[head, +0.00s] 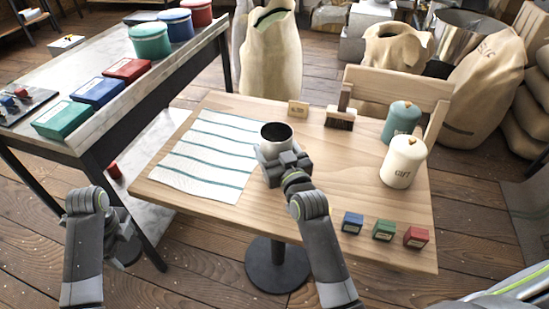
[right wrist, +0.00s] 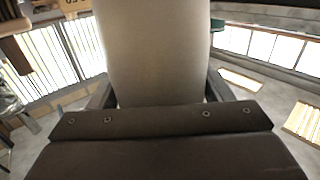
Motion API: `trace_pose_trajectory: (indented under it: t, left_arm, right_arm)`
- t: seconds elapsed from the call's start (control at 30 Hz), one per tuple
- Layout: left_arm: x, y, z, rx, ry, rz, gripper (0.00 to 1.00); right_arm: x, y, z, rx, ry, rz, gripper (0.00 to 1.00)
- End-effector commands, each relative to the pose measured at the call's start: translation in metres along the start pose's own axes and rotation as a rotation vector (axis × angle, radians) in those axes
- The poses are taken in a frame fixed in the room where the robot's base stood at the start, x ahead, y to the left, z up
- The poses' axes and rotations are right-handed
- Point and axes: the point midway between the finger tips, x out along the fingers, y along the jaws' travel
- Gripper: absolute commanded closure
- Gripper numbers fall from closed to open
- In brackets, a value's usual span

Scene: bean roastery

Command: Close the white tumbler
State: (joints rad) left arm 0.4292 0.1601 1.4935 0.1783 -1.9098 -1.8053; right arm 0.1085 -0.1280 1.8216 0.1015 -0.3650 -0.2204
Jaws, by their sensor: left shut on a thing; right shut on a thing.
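The white tumbler (head: 277,131) stands upright near the middle of the wooden table, its dark round mouth open at the top. My right gripper (head: 281,160) is shut on its near side. In the right wrist view the tumbler (right wrist: 155,50) is a big pale grey-beige wall between the two fingers. My left gripper (head: 124,246) is low at the left, beside the table's front left corner and apart from the tumbler. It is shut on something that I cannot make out.
A striped cloth (head: 205,155) lies left of the tumbler. A cream canister (head: 403,163) and a teal canister (head: 401,122) stand right, with a brush (head: 340,120) behind. Small blue (head: 352,223), green (head: 383,229) and red (head: 416,236) boxes line the front right edge.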

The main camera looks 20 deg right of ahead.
Motion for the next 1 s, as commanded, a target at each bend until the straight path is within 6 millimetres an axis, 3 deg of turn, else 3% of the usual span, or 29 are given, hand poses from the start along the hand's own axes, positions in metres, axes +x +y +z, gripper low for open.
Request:
trace_pose_trajectory:
  t: [0.17,0.37,0.8,1.0]
  left_arm:
    - [0.0,0.0,0.0,0.0,0.0,0.0,0.43]
    - [-0.001,0.0,0.0,0.0,0.0,0.0,0.43]
    - [-0.014,0.0,0.0,0.0,0.0,0.0,0.43]
    - [-0.015,0.0,0.0,0.0,0.0,0.0,0.43]
  right_arm:
    - [0.0,0.0,-0.002,0.0,0.006,0.0,0.62]
    - [0.0,0.0,-0.006,0.0,0.006,0.0,0.62]
    - [0.0,0.0,-0.084,-0.001,0.01,0.0,0.62]
    - [0.0,0.0,-0.101,-0.001,0.006,0.0,0.62]
